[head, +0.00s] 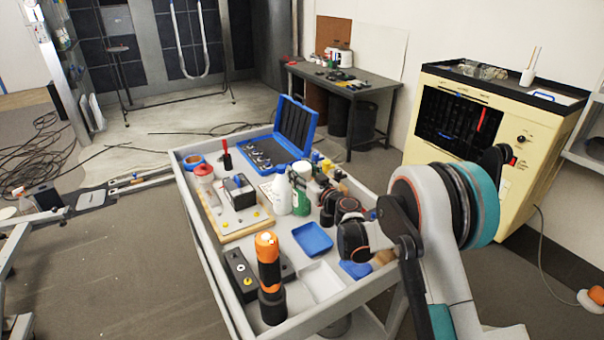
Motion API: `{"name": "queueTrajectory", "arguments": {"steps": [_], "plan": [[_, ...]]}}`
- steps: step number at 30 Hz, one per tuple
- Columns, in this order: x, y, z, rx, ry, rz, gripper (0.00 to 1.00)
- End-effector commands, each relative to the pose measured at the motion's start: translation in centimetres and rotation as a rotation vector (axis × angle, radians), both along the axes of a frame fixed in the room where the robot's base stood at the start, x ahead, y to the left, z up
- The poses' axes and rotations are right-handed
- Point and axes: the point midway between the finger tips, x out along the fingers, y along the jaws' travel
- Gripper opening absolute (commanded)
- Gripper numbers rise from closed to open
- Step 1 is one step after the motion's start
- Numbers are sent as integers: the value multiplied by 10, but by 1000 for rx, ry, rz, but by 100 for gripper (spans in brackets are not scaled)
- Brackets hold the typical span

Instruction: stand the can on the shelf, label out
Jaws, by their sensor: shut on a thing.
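My gripper (301,180) is over the middle of the grey cart, small and partly hidden by my own wrist. It is shut on what looks like a green can (301,202) with a pale patch on its side. The can looks upright, close beside a white bottle (282,193). I cannot tell whether its base touches the cart or which way its label faces. Another small can-like pot, white with a red top (204,173), stands at the cart's far left. A grey shelf (586,152) shows only in part at the right edge.
The cart (208,258) is crowded: an open blue case (294,123), a board with a black box (239,192), an orange and black flashlight (268,270), blue and white trays (312,238). A cream cabinet (424,85) stands right. Cables (40,150) lie on the left floor.

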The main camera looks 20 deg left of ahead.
Motion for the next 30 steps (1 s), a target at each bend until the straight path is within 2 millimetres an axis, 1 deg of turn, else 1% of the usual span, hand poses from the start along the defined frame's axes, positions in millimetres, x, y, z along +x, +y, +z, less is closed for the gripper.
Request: {"name": "queueTrajectory", "arguments": {"steps": [4,5,6,7,17,20,23,26,30], "plan": [[0,0,-3,0,0,0,0],[0,0,-3,0,0,0,57],[0,0,-3,0,0,0,66],[0,0,-3,0,0,0,73],[0,0,-2,0,0,0,73],[0,0,1,0,0,0,73],[-6,-8,1,0,0,-2,73],[-18,-21,2,0,0,-2,73],[-37,-45,3,0,0,-2,73]]}}
